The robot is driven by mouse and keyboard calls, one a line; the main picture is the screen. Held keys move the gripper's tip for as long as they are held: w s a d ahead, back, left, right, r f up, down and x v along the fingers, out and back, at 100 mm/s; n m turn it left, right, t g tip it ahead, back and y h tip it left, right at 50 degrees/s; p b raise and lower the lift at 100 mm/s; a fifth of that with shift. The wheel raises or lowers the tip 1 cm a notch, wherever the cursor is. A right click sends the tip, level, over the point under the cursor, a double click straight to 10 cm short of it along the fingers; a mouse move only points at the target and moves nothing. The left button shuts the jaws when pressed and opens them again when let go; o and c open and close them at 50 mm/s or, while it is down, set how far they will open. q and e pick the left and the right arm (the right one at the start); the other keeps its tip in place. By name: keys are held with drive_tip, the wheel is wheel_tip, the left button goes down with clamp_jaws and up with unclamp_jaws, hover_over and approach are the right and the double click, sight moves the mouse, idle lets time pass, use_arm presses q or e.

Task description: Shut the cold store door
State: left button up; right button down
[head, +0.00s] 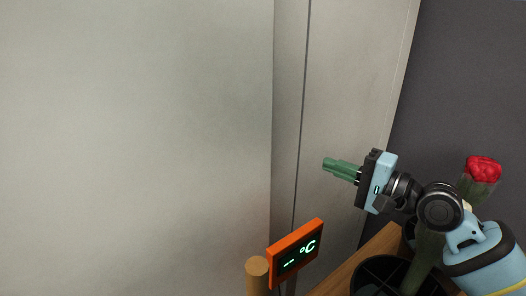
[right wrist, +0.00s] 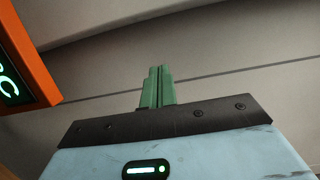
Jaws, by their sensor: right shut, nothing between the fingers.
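A large pale grey panel (head: 140,140), which looks like the cold store door, fills the left and middle of the head view. Its right edge borders a narrow strip, then a thin dark seam and another pale panel (head: 350,80). I cannot tell from this how far the door stands open. My right gripper (head: 328,164) has its green fingers shut and empty, pointing left in front of the pale panel. In the right wrist view the shut fingers (right wrist: 157,72) point at pale panels crossed by a dark seam. My left gripper is out of view.
An orange-framed display (head: 296,253) reading °C stands low in the middle, beside a tan round-ended post (head: 257,267). A dark bucket (head: 368,272) sits at the lower right. A red bloom (head: 483,169) shows behind my right arm. A dark wall (head: 460,80) is at the right.

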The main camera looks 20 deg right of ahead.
drive_tip(key=w+a+p, duration=0.2)
drive_tip(key=w+a, duration=0.4)
drive_tip(key=a, duration=0.3)
drive_tip(key=shift+w+a, duration=0.2)
drive_tip(key=shift+a, duration=0.05)
idle(0.3)
idle(0.4)
